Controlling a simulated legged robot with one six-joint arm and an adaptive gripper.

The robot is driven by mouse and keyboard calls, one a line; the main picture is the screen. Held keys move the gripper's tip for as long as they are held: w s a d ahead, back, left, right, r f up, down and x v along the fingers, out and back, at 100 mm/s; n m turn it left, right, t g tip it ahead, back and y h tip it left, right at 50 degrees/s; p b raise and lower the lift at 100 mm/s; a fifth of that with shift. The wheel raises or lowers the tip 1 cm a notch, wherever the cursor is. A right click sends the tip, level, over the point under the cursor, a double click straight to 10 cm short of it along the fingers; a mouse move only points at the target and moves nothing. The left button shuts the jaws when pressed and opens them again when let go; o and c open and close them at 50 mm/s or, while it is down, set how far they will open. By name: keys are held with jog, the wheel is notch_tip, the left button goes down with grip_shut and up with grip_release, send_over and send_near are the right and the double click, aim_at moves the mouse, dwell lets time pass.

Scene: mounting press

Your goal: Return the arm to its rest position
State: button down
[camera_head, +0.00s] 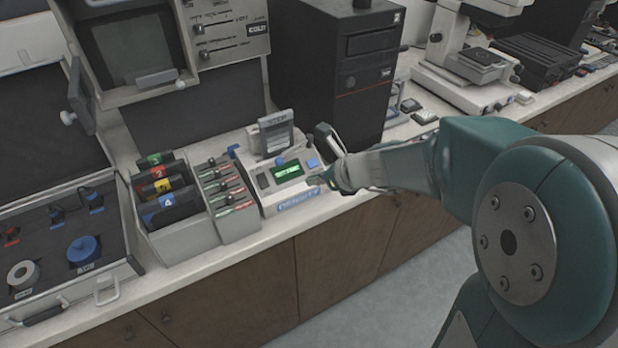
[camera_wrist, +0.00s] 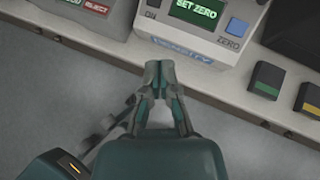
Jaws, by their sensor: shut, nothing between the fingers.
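My gripper (camera_wrist: 160,68) shows in the wrist view with its fingertips together and nothing between them. It is in front of a small grey density device, at the bench's front edge. In the head view my arm reaches in from the right, and the gripper end (camera_head: 330,178) is just right of the device (camera_head: 267,184). The device has a green screen (camera_wrist: 196,12) reading "SET ZERO" and a blue zero button (camera_wrist: 236,27). The wrist hides part of the lower wrist view.
A rack with numbered coloured holders (camera_head: 165,190) and a sorting box (camera_head: 228,215) stand left of the device. A black computer tower (camera_head: 350,85) stands behind. An open case (camera_head: 60,245) lies far left. The floor (camera_head: 370,300) in front is clear.

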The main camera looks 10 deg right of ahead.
jog(key=shift+v, duration=0.75)
jog(key=shift+s+a, duration=0.15)
